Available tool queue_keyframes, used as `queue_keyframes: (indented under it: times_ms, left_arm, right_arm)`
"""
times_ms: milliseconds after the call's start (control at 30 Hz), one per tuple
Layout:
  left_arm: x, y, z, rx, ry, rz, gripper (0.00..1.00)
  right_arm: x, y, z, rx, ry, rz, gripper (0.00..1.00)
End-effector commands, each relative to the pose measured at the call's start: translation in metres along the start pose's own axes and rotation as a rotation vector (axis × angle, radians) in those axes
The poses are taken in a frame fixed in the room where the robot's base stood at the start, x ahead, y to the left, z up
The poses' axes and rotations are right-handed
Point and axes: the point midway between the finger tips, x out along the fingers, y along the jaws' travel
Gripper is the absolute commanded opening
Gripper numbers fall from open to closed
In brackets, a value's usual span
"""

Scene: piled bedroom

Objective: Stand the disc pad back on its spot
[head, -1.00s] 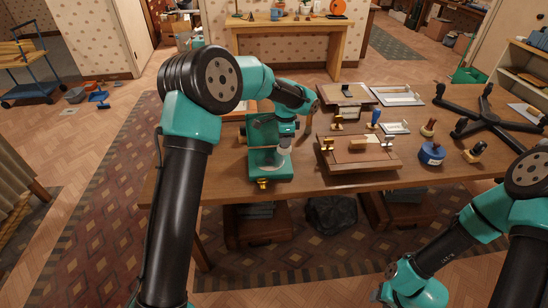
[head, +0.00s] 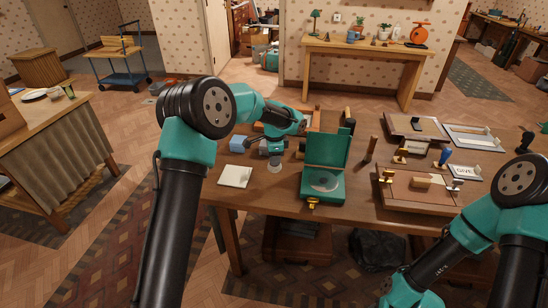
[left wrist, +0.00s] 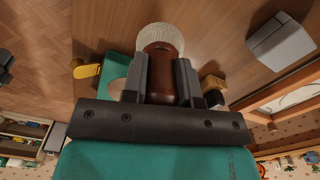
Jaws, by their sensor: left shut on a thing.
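The disc pad (left wrist: 160,40) has a brown handle and a pale, ribbed round disc in the left wrist view. My left gripper (left wrist: 160,80) is shut on the brown handle. In the head view my left gripper (head: 273,155) is over the table, left of the open green case (head: 322,190). The pad's pale disc (head: 274,168) shows below the fingers, and I cannot tell whether it touches the table. The green case has its lid up and a round grey area inside. I cannot make out a marked spot for the pad. My right gripper is out of the picture.
A wooden tray (head: 415,188) with fittings stands to the right. Some bare table (head: 283,190) shows between plate and case.

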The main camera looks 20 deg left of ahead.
Motion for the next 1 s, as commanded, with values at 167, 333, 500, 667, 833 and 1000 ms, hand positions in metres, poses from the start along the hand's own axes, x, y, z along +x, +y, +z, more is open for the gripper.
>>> queue_keyframes:
  times_ms: [167, 333, 500, 667, 833, 1000]
  left_arm:
    - [0.000, 0.000, 0.000, 0.000, 0.000, 0.000, 0.00]
    - [0.002, 0.000, 0.000, 0.000, 0.000, 0.000, 0.00]
    - [0.012, 0.000, 0.000, 0.000, -0.001, 0.001, 0.00]
    - [0.027, 0.000, 0.000, -0.001, -0.001, 0.001, 0.00]
    - [0.044, 0.000, 0.000, -0.001, -0.001, 0.001, 0.00]
    - [0.056, 0.000, 0.001, 0.000, -0.001, 0.000, 0.00]
  right_arm:
    - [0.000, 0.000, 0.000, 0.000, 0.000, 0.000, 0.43]
    - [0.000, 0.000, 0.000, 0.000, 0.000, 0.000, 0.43]
    - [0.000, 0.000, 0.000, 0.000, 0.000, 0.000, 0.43]
    - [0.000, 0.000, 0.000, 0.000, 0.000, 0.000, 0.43]
    - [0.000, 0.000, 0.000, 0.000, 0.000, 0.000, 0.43]
    - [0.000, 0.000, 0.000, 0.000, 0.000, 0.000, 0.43]
